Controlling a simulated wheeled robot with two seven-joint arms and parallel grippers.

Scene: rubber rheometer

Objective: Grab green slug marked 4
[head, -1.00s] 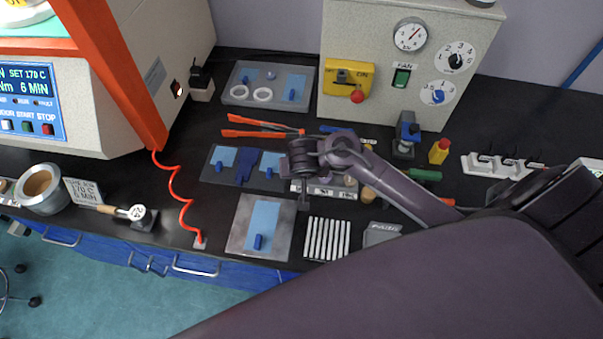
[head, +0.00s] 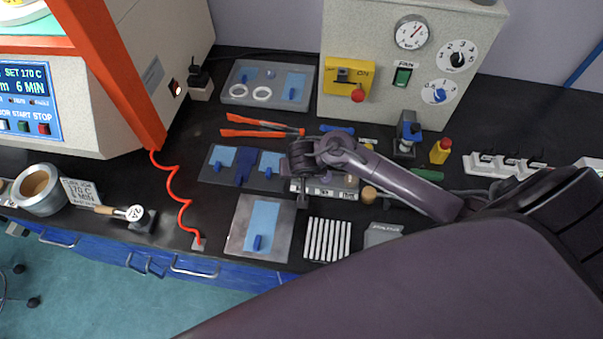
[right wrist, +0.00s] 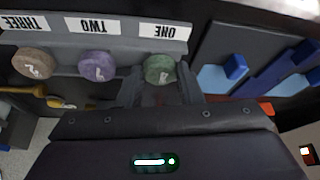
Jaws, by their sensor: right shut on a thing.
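The green slug (right wrist: 158,68) sits at the rack slot labelled ONE in the right wrist view. A pale mark shows on its face, too small to read surely. My right gripper (right wrist: 160,88) is shut on this slug, one finger on each side. A purple slug (right wrist: 97,65) is at TWO and a brown slug (right wrist: 33,62) at THREE. In the head view my right gripper (head: 303,200) points down at the left end of the grey rack (head: 325,191), and hides the green slug there. My left gripper is not in view.
Dark plates with blue pads (head: 218,175) lie left of the rack. A steel plate with a blue pad (head: 240,243) and a ribbed white block (head: 327,240) lie in front. Orange-handled tongs (head: 262,127) lie behind.

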